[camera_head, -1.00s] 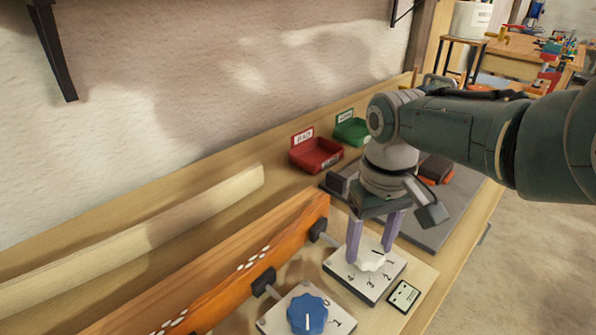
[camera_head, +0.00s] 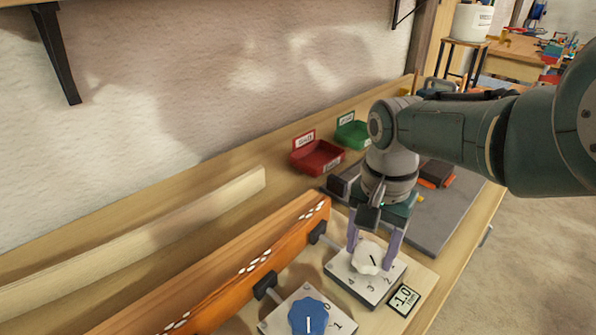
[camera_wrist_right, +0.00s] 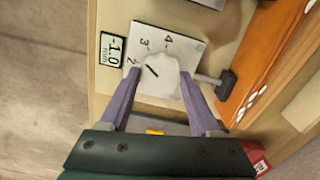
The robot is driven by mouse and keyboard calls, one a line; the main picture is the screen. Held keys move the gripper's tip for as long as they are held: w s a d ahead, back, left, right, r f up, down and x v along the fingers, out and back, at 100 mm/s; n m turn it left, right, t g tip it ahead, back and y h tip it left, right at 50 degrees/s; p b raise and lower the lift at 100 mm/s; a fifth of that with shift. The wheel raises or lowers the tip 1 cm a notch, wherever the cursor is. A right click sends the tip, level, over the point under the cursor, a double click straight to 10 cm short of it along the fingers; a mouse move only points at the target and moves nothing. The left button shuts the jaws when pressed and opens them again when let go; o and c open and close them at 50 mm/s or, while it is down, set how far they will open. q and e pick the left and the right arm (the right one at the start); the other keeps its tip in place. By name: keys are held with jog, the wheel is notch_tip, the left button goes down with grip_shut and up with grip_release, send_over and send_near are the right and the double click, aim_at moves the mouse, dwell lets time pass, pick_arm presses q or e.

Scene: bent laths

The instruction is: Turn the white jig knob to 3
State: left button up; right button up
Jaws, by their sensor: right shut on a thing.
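The white jig knob (camera_head: 367,257) sits on a pale plate (camera_head: 345,269) numbered around its edge. Its dark pointer line points roughly at the 2. In the right wrist view, the white knob (camera_wrist_right: 160,75) also has its line toward the 2, with 3 and 4 further round. My right gripper (camera_head: 376,260) is shut on the knob, its two purple fingers on either side. The fingers (camera_wrist_right: 160,84) also flank the knob in the right wrist view. The 1 is hard to make out. My left gripper is not in view.
A blue knob (camera_head: 308,316) on another plate stands nearer. An orange lath (camera_head: 235,270) runs beside both plates. A small display (camera_head: 404,299) reads -1.0 mm. Red (camera_head: 318,157) and green (camera_head: 352,134) bins stand behind, and a pale strip (camera_head: 130,240) lies along the wall.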

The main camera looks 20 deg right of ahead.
aim_at(369, 253)
jog(key=shift+m, duration=0.9)
jog(key=o, duration=1.4)
jog(key=shift+c, duration=0.2)
notch_tip(369, 253, up, 10)
jog(key=p, duration=0.7)
jog(key=shift+p, duration=0.35)
